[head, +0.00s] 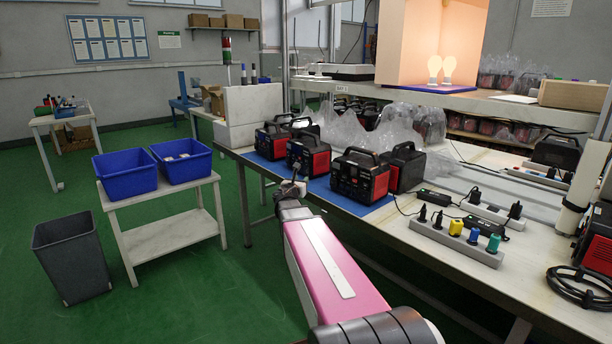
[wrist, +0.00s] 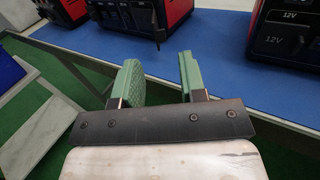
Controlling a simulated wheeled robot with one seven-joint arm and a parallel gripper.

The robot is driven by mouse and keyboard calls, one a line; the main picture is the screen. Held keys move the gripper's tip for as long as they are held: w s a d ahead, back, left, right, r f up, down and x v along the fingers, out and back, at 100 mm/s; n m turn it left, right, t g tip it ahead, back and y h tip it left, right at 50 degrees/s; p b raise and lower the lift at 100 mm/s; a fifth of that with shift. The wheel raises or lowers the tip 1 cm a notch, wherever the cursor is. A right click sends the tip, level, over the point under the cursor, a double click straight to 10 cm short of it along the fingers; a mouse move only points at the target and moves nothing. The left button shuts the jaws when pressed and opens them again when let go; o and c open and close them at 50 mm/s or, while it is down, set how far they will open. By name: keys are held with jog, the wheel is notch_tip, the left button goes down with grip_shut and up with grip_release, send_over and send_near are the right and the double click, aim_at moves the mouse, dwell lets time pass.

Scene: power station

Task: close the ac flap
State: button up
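Several black and red power stations stand on a blue mat (head: 318,188) at the table's near edge. One power station (head: 308,158) stands just behind my gripper (head: 291,187) in the head view. In the wrist view, the lower front of a power station (wrist: 125,14) shows at the top, with a small dark part (wrist: 159,32) sticking out at its right; I cannot tell whether this is the AC flap. Another power station (wrist: 285,36), marked 12V, is at the upper right. My gripper (wrist: 158,62) is open, its green fingers apart with nothing between them, over the mat's edge.
A power strip (head: 455,243) with coloured plugs and black cables lies on the table to the right. Clear plastic bags (head: 345,130) lie behind the stations. Blue bins (head: 127,174) on a small white table stand left. Green floor is free in front.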

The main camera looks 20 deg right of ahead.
aim_at(307, 174)
jog(key=x, duration=0.8)
jog(key=shift+w+d, duration=0.2)
jog(key=shift+w, duration=0.05)
